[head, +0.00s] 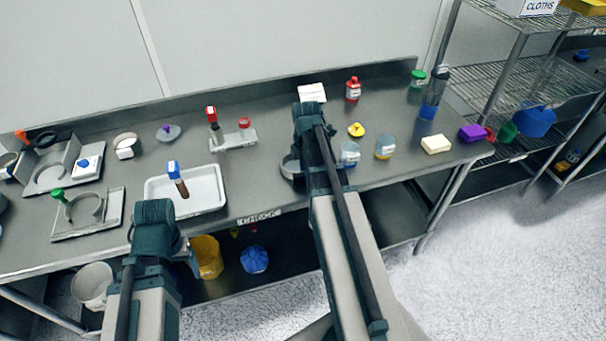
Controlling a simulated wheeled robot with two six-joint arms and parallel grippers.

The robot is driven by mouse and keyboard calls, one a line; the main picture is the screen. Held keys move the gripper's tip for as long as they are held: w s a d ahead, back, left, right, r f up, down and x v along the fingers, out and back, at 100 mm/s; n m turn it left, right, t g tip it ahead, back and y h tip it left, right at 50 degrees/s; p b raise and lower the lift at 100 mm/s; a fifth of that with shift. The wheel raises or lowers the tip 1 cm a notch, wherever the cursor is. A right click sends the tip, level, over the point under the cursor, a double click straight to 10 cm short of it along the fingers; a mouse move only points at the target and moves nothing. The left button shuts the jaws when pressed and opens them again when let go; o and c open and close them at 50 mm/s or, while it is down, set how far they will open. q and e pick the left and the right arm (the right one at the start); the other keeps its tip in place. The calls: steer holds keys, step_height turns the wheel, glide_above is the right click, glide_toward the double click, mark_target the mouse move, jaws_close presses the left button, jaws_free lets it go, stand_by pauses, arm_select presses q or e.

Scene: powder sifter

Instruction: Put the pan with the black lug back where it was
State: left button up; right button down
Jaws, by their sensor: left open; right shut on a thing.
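A round grey metal pan (288,168) shows partly on the bench, just left of my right forearm. The forearm covers the rest, and I cannot make out its lug. My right gripper (300,152) is shut on the pan; its fingers are mostly hidden behind the wrist. My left gripper (190,254) is open and empty, low in front of the bench's front edge. At the far left, a metal stand with a curved cradle (88,212) has a green knob. A second metal stand (60,172) lies behind it, with small dark items (46,139) nearby.
A white tray (206,192) holds a blue-capped item. A rack with red-capped items (236,140), cups (384,148), a sponge-like block (436,145) and bottles stand on the bench (270,190). Wire shelving (500,75) is at the right. Buckets (206,258) sit below.

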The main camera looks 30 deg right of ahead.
steer(key=shift+f, duration=0.15)
steer(key=c, duration=0.6)
jaws_free()
steer(key=shift+a, duration=0.1)
step_height(320, 180, up, 12)
steer(key=p, duration=1.2)
steer(key=s+a+m, duration=0.4)
steer(key=a, duration=0.6)
steer(key=s+a+m, duration=0.4)
steer(key=a, duration=0.6)
steer(key=s+a+m+h, duration=0.1)
steer(key=s+a+m, duration=0.3)
steer(key=a, duration=0.7)
steer(key=shift+r, duration=0.2)
